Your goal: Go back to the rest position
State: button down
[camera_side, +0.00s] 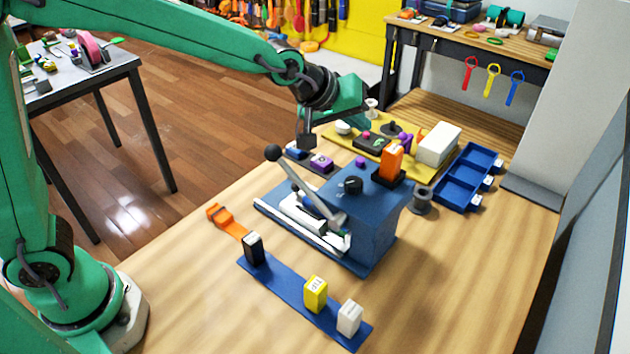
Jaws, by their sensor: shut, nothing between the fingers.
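My arm is green and reaches in from the upper left in the side view. My gripper (306,141) points down above the workbench (200,300), near the black ball knob of a lever. It is shut and holds nothing. The lever (300,180) belongs to a blue machine (370,225) in the middle of the bench. My gripper is apart from the knob, a little above and to its right in the picture. The fingertips are small and dark here.
A blue strip (285,290) with black, yellow and white blocks lies in front, an orange strap (228,222) beside it. Behind stand an orange block (390,160), a white box (438,144) and a blue tray (452,192). The bench's front right is clear.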

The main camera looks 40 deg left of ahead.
jog(key=s+a+r+m+g+y, duration=0.15)
jog(key=s+a+r, duration=0.25)
jog(key=s+a, duration=0.8)
jog(key=s+a+f+m+y, duration=0.1)
jog(key=s+a+m, duration=0.1)
jog(key=s, duration=0.6)
jog(key=s+a+f+m+g, duration=0.1)
jog(key=s+a, duration=0.4)
jog(key=s, duration=0.2)
jog(key=shift+s+m+y, duration=0.35)
jog(key=shift+a+g, duration=0.1)
jog(key=shift+g, duration=0.15)
